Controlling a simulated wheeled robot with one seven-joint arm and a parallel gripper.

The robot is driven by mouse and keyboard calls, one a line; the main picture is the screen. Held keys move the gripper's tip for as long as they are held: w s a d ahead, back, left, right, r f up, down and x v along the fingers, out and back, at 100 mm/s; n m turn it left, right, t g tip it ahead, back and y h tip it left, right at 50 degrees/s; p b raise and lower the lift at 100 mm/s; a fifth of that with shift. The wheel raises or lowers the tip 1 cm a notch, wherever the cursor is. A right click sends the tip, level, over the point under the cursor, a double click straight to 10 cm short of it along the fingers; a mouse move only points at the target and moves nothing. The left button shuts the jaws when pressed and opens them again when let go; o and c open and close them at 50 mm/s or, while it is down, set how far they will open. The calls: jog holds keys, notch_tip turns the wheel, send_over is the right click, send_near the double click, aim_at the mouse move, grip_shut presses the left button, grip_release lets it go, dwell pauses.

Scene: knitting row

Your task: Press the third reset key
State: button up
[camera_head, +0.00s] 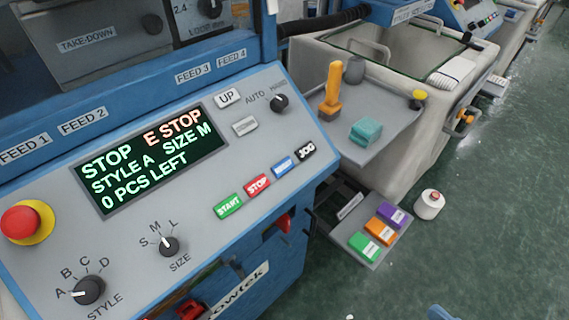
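A slanted grey control panel fills the left of the head view. Its lower right edge carries a row of keys: a green START key (228,206), a red STOP key (258,185), a blue key (284,166) third from the left, and a black JOG key (305,150). The blue key's label is too small to read surely. The display (151,158) reads STOP, E STOP, STYLE A, SIZE M, 0 PCS LEFT. My gripper is not in view, and nothing covers the keys.
A red emergency button (24,222) sits at far left; STYLE (89,290) and SIZE (169,246) knobs are below the display. A side shelf (385,130) holds an orange-handled tool and teal block. Green, orange and purple blocks lie lower. Green floor is open at right.

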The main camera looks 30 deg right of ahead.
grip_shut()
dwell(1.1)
